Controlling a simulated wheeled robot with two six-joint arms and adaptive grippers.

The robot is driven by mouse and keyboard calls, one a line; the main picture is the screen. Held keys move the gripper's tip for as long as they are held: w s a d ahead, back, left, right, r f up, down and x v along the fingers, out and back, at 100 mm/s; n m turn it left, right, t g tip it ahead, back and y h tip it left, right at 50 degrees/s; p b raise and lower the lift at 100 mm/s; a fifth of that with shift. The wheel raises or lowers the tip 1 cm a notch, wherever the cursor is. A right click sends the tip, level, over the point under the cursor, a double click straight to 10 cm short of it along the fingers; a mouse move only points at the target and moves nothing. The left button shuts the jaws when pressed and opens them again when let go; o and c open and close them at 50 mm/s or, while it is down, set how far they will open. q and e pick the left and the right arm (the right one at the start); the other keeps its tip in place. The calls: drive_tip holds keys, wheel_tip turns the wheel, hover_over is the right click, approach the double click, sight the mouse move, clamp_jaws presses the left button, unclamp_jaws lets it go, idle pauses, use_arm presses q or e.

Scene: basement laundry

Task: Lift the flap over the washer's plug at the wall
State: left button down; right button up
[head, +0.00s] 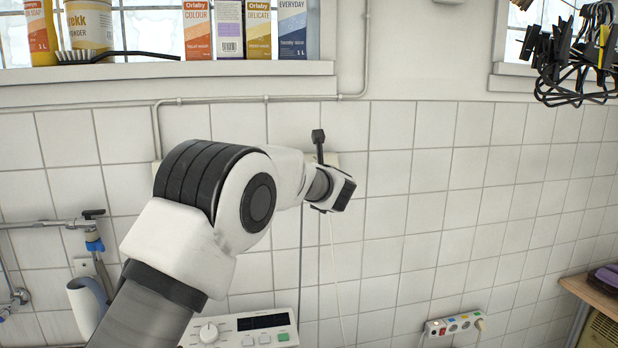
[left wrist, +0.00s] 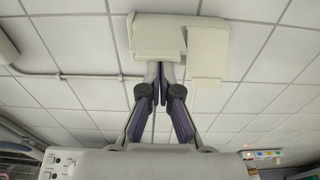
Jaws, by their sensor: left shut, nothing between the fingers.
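A cream socket box on the wall (left wrist: 157,35) is at the top middle of the left wrist view. A squarish flap-like cover (left wrist: 207,52) forms its right part and reaches lower than the left part. I cannot tell how far any flap is raised. My left gripper (left wrist: 159,74) is shut and empty, its tips together at the lower edge of the box's left part. I cannot tell whether they touch. In the head view my arm hides most of the box and the fingers. The plug is not visible. My right gripper is in neither view.
Below stands a washer with a control panel (head: 243,334). A white cord (head: 337,280) hangs down the wall. A power strip (head: 455,324) is at lower right. A shelf with bottles and cartons (head: 198,28) is above, and hangers (head: 575,60) hang at upper right.

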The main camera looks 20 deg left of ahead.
use_arm(q)
wheel_tip(320, 180, up, 3)
drive_tip(key=shift+w+a+r+g+h+p, duration=0.1)
drive_tip(key=shift+a+r+g+h+p, duration=0.15)
drive_tip(key=shift+p, duration=0.55)
drive_tip(key=shift+d+r, duration=0.1)
